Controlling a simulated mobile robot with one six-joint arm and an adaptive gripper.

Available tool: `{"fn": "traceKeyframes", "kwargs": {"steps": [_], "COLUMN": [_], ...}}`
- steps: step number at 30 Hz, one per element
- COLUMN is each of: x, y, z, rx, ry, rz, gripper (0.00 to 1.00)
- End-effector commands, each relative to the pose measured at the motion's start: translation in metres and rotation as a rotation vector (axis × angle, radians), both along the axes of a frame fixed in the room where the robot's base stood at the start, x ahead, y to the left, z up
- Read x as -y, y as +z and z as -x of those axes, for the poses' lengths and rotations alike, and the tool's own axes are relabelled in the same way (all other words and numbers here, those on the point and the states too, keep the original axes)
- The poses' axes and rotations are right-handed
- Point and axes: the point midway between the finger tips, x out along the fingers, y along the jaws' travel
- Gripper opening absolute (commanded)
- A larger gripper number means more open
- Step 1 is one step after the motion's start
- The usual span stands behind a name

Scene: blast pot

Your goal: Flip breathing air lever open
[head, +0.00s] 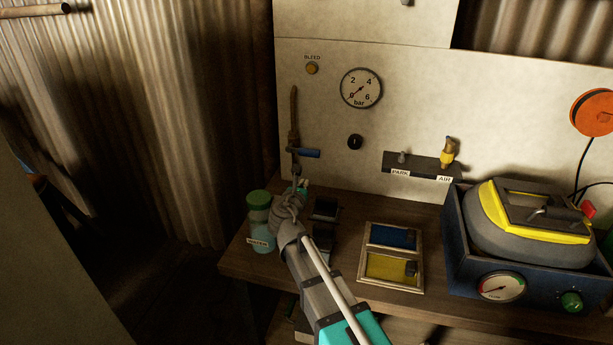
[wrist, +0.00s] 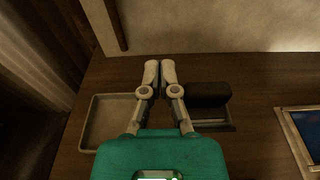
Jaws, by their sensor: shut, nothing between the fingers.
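A blue lever (head: 306,153) sticks out sideways to the right from a thin vertical pipe (head: 293,120) on the pale wall panel; I see no label on it. It lies level, across the pipe. My gripper (head: 299,184) is below the lever and apart from it, over the back of the bench. The wrist view shows my gripper (wrist: 160,66) with its two fingers together and nothing between them. The lever is not in the wrist view; a dark upright bar (wrist: 117,22) shows at its top left.
A green-lidded jar (head: 260,215) stands left of my gripper. A shallow tray (wrist: 106,122) and a dark block (wrist: 208,95) lie below it. Framed blue and yellow pads (head: 392,252) and a blue box (head: 525,275) with a helmet are to the right. A PARK/AIR holder (head: 422,165) juts from the panel.

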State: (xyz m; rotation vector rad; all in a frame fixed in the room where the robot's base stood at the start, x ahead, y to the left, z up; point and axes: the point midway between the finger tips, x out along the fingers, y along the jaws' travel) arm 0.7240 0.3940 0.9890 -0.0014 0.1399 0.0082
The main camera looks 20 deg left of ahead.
Motion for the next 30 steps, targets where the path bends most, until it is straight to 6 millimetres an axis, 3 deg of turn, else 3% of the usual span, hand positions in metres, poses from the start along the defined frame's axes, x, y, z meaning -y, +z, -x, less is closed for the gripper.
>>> {"fn": "traceKeyframes", "kwargs": {"steps": [8, 22, 30], "x": [-0.001, -0.001, 0.000], "y": [-0.005, -0.015, 0.012], "z": [-0.028, -0.100, -0.090], "rx": [-0.001, 0.000, 0.000], "ry": [-0.002, -0.003, -0.001], "rz": [-0.001, -0.001, -0.001], "gripper": [0.00, 0.00, 0.00]}}
